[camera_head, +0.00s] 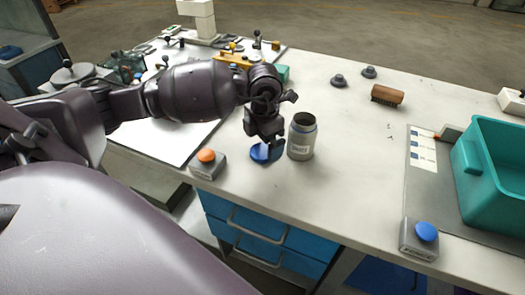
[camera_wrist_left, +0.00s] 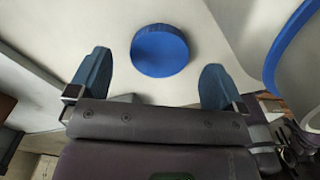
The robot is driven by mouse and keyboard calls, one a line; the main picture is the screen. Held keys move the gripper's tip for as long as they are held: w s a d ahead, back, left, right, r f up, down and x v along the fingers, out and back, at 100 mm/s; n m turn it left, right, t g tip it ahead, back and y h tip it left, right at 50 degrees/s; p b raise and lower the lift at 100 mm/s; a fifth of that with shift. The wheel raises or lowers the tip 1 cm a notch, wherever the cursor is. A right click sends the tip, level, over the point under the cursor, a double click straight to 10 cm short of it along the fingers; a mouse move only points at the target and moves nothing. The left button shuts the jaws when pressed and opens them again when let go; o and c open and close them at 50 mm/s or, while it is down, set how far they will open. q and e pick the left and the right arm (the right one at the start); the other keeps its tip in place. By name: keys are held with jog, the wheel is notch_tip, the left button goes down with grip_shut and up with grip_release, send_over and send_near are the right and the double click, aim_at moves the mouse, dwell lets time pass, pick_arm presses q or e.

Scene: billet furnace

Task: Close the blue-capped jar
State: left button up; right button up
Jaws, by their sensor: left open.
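The grey jar (camera_head: 302,137) stands upright and open on the white table near its front edge, with a label on its side. Its blue cap (camera_head: 262,153) lies flat on the table just left of the jar. The cap also shows in the left wrist view (camera_wrist_left: 159,51), beyond the fingertips. My left gripper (camera_head: 266,142) is over the cap, pointing down, and partly hides it. In the left wrist view its two fingers (camera_wrist_left: 153,84) are apart with nothing between them. A blue curved rim (camera_wrist_left: 290,45) shows at the right there. My right gripper is not in view.
An orange button box (camera_head: 207,163) is left of the cap, and a blue button box (camera_head: 421,238) is at the front right. A teal bin (camera_head: 490,165) stands on the right. A brown block (camera_head: 387,95) lies behind. The table right of the jar is clear.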

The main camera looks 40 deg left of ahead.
aim_at(262, 153)
pick_arm(q)
notch_tip(262, 153, down, 3)
jog(key=shift+r, duration=0.2)
jog(key=shift+r, duration=0.1)
jog(key=c, duration=1)
jog(key=shift+c, duration=0.2)
